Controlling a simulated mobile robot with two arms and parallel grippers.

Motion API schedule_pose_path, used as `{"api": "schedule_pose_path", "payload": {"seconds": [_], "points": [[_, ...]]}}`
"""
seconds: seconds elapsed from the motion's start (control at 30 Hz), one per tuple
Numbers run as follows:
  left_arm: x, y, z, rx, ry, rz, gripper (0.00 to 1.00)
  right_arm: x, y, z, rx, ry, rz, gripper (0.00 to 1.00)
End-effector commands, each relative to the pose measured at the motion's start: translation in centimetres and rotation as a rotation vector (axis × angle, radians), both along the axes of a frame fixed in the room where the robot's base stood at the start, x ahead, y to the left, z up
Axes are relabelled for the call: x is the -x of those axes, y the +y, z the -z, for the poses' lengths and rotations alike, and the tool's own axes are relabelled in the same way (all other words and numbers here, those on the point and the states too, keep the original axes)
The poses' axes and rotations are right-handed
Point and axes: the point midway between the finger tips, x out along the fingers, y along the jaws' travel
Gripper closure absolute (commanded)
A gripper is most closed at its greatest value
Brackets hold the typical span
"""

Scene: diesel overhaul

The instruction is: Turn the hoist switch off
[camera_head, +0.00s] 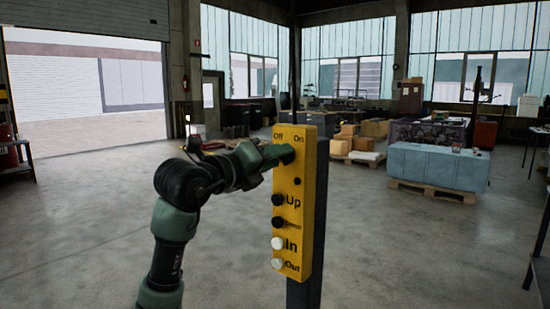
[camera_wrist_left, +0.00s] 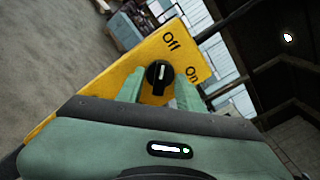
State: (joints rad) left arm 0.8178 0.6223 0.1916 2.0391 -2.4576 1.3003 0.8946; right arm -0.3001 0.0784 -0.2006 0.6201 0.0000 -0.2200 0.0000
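The hoist control panel (camera_head: 292,225) is a tall yellow box on a dark post, labelled Off and On at its top, with Up, In and Out buttons below. The black rotary switch (camera_wrist_left: 158,74) sits under the labels in the left wrist view, its white mark near its middle. My left gripper (camera_wrist_left: 160,90) has its two green fingers apart, one on each side of the knob; I cannot tell whether they touch it. In the head view my left gripper (camera_head: 284,154) covers the switch at the panel's top. My right gripper is not in view.
A blue-grey covered block (camera_head: 437,166) sits on a pallet at the right. Cardboard boxes (camera_head: 352,141) stand behind the panel. The floor (camera_head: 90,220) left of the panel is clear, and a large doorway opens at the far left.

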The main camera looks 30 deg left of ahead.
Motion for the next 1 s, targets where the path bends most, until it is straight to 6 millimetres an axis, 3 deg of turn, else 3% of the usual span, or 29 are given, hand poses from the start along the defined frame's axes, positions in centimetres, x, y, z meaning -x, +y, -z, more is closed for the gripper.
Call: {"api": "schedule_pose_path", "payload": {"seconds": [0.27, 0.7, 1.0], "points": [[0.4, 0.1, 0.1, -0.002, -0.002, -0.001, 0.64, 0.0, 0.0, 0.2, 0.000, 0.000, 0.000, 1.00], [7.0, 0.6, 0.1, -0.002, -0.003, -0.001, 0.64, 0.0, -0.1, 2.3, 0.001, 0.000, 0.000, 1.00], [7.8, 0.6, 0.0, 0.000, 0.001, 0.001, 0.64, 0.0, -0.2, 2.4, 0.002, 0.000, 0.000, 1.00]]}}
